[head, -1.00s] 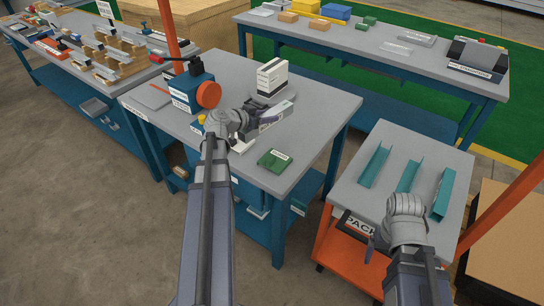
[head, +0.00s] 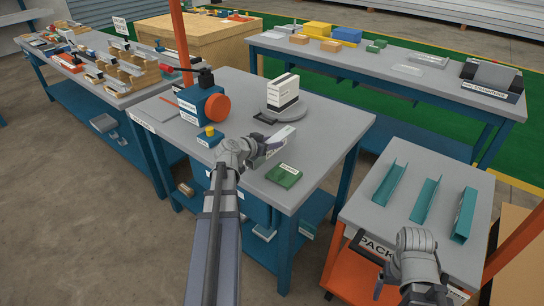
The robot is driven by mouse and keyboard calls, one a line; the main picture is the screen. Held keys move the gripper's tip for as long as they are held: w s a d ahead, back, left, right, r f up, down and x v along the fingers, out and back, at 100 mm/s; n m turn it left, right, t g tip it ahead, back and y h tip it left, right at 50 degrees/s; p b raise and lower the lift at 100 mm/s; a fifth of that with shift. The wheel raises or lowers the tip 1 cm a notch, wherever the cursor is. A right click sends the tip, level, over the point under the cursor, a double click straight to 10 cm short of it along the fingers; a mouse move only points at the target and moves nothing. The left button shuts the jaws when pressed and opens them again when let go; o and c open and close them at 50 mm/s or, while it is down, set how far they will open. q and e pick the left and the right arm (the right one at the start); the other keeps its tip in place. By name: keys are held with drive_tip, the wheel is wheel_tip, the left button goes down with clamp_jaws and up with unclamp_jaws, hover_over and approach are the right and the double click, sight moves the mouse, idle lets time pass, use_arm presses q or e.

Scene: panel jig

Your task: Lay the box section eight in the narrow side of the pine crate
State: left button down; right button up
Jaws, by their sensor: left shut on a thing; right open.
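My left gripper (head: 268,143) is over the middle of the near blue-legged bench (head: 335,125), shut on a pale grey piece (head: 286,133). My wrist hides part of that piece, and I cannot read a number that marks it as box section eight. My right gripper (head: 383,280) is open, low at the front of the cart on the right; its fingertips are mostly hidden. A large pale wooden box (head: 237,37) stands behind the bench and may be the pine crate. I cannot make out a narrow side in it.
A blue machine with an orange disc (head: 216,107), a white box on a round plate (head: 283,92) and a green block (head: 284,176) stand on the bench. Three teal channels, one here (head: 425,201), lie on the cart (head: 360,212). A loaded bench (head: 100,95) stands left.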

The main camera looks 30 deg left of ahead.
use_arm(q)
wheel_tip(320, 180, down, 4)
drive_tip(key=b, duration=0.3)
drive_tip(key=shift+r+b, duration=0.2)
drive_tip(key=shift+b, duration=0.15)
drive_tip(key=shift+f, duration=0.15)
drive_tip(key=shift+c, duration=1.6)
unclamp_jaws()
